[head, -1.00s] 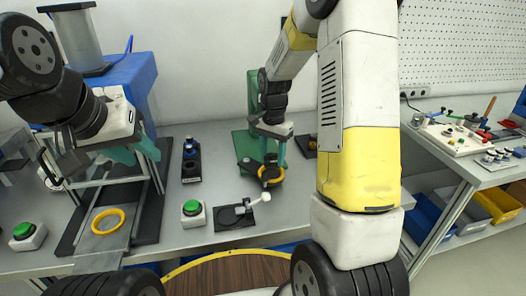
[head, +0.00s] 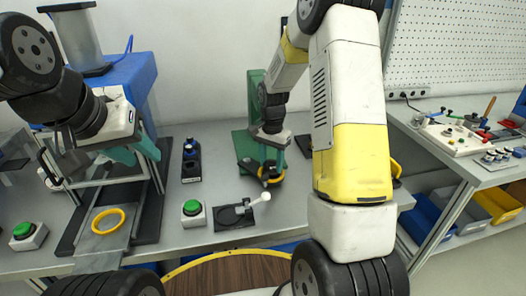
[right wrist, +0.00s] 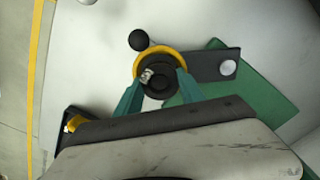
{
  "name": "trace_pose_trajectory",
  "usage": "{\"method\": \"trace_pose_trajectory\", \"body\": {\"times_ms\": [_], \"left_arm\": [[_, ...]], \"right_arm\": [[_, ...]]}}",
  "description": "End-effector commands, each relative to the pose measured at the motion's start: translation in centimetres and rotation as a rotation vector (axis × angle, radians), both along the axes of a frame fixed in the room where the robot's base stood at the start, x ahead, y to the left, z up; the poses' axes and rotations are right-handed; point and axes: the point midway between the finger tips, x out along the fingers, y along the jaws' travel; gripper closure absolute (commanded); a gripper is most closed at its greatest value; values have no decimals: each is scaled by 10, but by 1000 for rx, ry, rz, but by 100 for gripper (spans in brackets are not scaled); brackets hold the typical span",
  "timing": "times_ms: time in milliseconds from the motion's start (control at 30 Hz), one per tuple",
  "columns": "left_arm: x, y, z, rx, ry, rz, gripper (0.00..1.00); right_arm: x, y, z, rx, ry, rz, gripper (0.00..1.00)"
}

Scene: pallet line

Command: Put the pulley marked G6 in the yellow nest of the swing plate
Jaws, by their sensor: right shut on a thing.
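My right gripper (head: 272,170) is shut on a dark pulley (right wrist: 157,84) with a metallic centre. It holds the pulley within the outline of the yellow nest (right wrist: 178,55), which also shows in the head view (head: 279,180). The nest is on the dark swing plate (right wrist: 205,66), which has a black ball knob (right wrist: 138,40) beside it. I cannot tell whether the pulley is fully seated, and its marking is not readable. My left gripper (head: 135,154) is open and empty, high over the left machine.
A yellow ring (head: 108,221) lies on the left machine's grey plate. Green buttons (head: 193,208) and a black plate with a white-knobbed lever (head: 236,214) are at the front. A dark block (head: 191,162) stands left of the green base (head: 243,144). My right arm hides the bench's right part.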

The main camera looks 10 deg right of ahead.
Motion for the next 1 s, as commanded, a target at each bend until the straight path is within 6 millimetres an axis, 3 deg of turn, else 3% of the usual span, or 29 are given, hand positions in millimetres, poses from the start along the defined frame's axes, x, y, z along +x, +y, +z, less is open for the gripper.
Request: {"method": "trace_pose_trajectory", "body": {"times_ms": [267, 300, 367, 767, 1000], "left_arm": [[0, 0, 0, 0, 0, 0, 64], [0, 0, 0, 0, 0, 0, 64], [0, 0, 0, 0, 0, 0, 64], [0, 0, 0, 0, 0, 0, 64], [0, 0, 0, 0, 0, 0, 64]], "right_arm": [[0, 0, -5, -1, 1, 0, 100], [0, 0, -6, 0, 1, 0, 46], [0, 0, -6, 0, 1, 0, 34], [0, 0, -1, 0, -1, 0, 32], [1, 0, 40, 0, -4, 0, 32]]}}
